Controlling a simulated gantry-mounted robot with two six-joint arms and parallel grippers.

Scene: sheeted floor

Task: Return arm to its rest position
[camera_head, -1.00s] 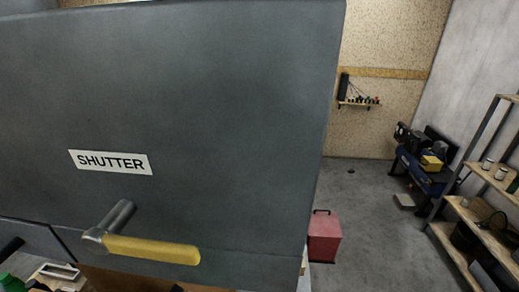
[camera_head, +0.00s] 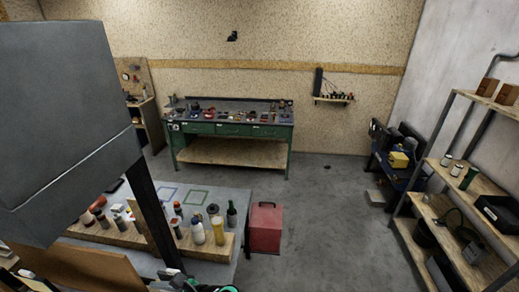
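Neither of my grippers is recognisable in the head view, so I cannot see whether they hold anything. The big grey box (camera_head: 65,120) that bore the shutter label fills the upper left. Its label and yellow handle do not show now. A dark post (camera_head: 152,215) stands under its right side. Small dark and green shapes at the bottom edge are cut off, and I cannot tell what they are.
A grey table (camera_head: 238,210) with a wooden rack (camera_head: 125,238) of bottles lies below the box. A red case (camera_head: 265,230) stands beside it. A green workbench (camera_head: 232,135) is at the back, wooden shelves (camera_head: 465,195) at right. Floor between (camera_head: 335,215) is clear.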

